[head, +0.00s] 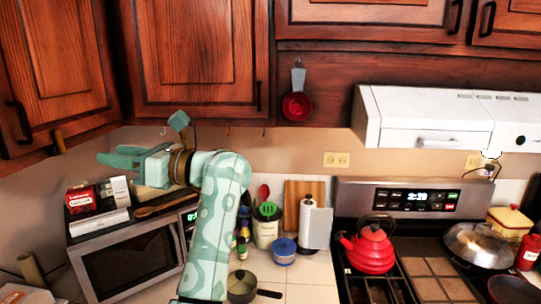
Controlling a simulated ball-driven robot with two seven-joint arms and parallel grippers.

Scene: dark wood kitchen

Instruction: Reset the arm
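My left arm rises from the bottom of the head view, patterned pale green, and bends left at its top. My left gripper (147,138) is raised above the microwave, in front of the wall and below the upper cabinets. My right gripper is not in view.
A microwave (131,268) with boxes and a wooden spoon on top stands below the gripper. A small pot (241,286) sits right of the arm. A red kettle (369,249) is on the stove. Upper cabinets (192,55) hang above.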

